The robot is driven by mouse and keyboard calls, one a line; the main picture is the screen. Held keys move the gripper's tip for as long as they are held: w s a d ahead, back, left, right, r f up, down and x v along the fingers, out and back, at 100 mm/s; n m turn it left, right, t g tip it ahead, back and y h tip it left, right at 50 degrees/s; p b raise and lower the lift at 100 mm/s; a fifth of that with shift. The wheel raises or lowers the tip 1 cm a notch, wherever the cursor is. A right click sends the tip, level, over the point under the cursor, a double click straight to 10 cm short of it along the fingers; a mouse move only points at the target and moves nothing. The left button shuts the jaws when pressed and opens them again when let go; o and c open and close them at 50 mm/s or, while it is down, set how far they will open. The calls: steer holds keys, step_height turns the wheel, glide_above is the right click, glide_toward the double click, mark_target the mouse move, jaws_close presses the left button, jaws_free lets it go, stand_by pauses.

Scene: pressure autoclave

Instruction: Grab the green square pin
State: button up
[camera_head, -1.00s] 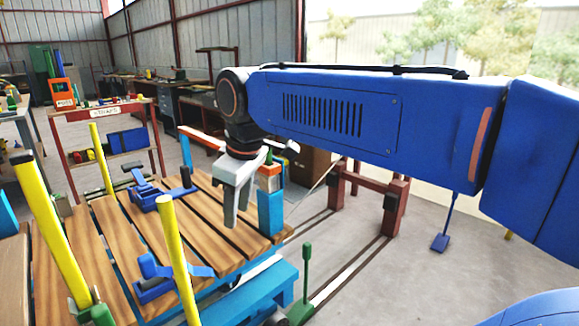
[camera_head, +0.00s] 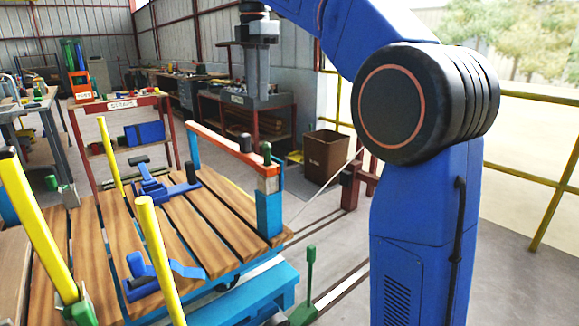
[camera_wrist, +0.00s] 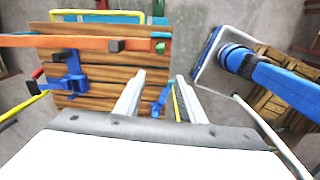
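A small dark green pin (camera_head: 267,153) stands upright at the near end of the orange bar, above a blue post. It also shows as a green spot in the wrist view (camera_wrist: 160,47). I cannot tell if its section is square. A black pin (camera_head: 246,142) stands beside it on the bar, also seen in the wrist view (camera_wrist: 115,45). My gripper (camera_head: 257,92) is raised well above the bar, pointing down, apart from both pins. In the wrist view its fingers (camera_wrist: 157,98) are spread with nothing between them.
The orange bar (camera_head: 215,145) edges a slatted wooden cart deck (camera_head: 190,222). Yellow posts (camera_head: 160,255) and blue clamps (camera_head: 165,185) rise from the deck. A green upright handle (camera_head: 310,265) stands beside the cart. A brown bin (camera_head: 325,157) stands behind.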

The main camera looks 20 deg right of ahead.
steer(key=w+d, duration=0.1)
steer(key=n, duration=0.1)
glide_toward(267, 143)
steer(key=f, duration=0.2)
steer(key=a+f, duration=0.1)
steer(key=f, duration=0.2)
steer(key=shift+f, duration=0.35)
steer(key=f, duration=0.4)
steer(key=shift+d, duration=0.4)
steer(key=shift+f, duration=0.6)
jaws_close()
